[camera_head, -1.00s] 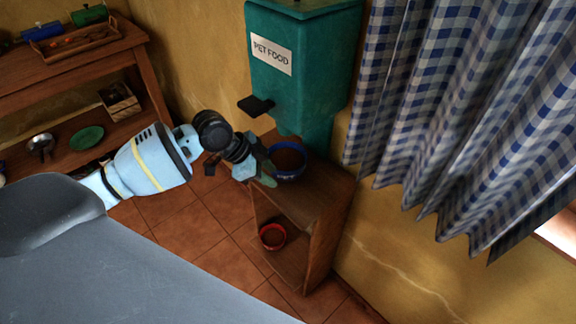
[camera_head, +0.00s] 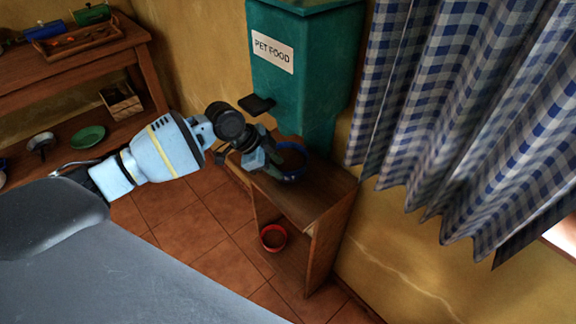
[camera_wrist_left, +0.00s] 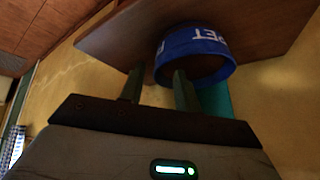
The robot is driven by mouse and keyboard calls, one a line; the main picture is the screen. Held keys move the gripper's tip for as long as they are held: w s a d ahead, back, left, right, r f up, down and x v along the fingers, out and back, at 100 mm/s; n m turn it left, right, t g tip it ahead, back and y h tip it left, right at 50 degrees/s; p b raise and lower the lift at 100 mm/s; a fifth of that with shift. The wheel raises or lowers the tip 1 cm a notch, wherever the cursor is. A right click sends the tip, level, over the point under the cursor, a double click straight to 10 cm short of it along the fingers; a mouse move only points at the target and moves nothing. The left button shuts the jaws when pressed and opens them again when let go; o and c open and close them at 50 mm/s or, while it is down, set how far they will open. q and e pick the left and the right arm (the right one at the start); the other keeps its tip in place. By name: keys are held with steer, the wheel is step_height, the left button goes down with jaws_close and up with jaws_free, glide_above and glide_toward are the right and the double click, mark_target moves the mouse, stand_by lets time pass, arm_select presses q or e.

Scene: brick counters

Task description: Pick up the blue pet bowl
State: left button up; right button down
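The blue pet bowl (camera_head: 296,176) sits on top of the small wooden stand (camera_head: 318,196), below the pet food dispenser. In the left wrist view the bowl (camera_wrist_left: 192,42) shows upside down, with white lettering on its wall. My left gripper (camera_head: 272,168) is at the bowl's left side and hides part of it. In the left wrist view my left gripper (camera_wrist_left: 158,82) has its two fingers apart. One finger is left of the bowl's wall and the other overlaps the bowl's opening; I cannot tell if either touches. My right gripper is not in view.
A red bowl (camera_head: 273,237) is on the stand's lower shelf. A checkered curtain (camera_head: 450,120) hangs at the right. Wooden shelves (camera_head: 80,65) stand at the left.

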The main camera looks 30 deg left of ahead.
mark_target(287, 174)
arm_select(q)
steer(key=shift+b+x, duration=0.3)
steer(key=shift+x, duration=2.75)
jaws_close()
